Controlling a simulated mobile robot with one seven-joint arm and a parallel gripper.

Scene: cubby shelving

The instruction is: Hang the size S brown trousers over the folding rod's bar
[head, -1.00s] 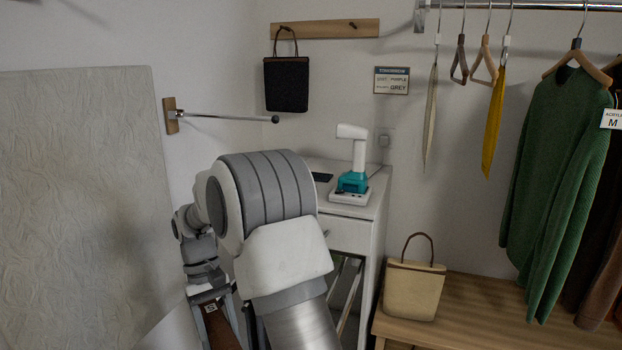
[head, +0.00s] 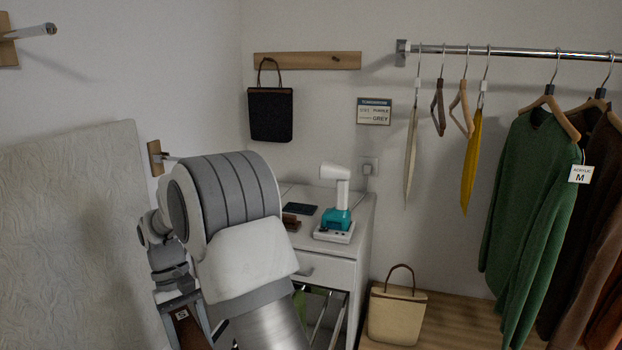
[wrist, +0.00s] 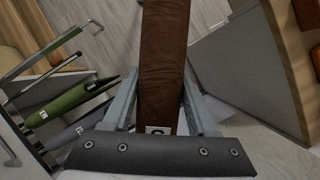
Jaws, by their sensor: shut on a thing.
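The brown trousers (wrist: 163,60) hang as a long folded strip between the fingers of my gripper (wrist: 163,105) in the wrist view. A white size tag (wrist: 157,129) shows on them there, partly covered. In the head view my gripper (head: 184,312) is low at the left, shut on the trousers (head: 188,332), whose tag reads S. The folding rod (head: 155,158) has a wooden wall mount left of my arm. Only a short stub of its bar shows; my arm hides the rest. The gripper is below the mount in the picture, apart from it.
A pale textured panel (head: 75,230) stands at the left. Another wall peg (head: 35,30) is above it. A white cabinet (head: 325,275) holds a teal-and-white device (head: 337,220). Green trousers (wrist: 80,97) hang on a rack in the wrist view. Clothes hang from a rail at right.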

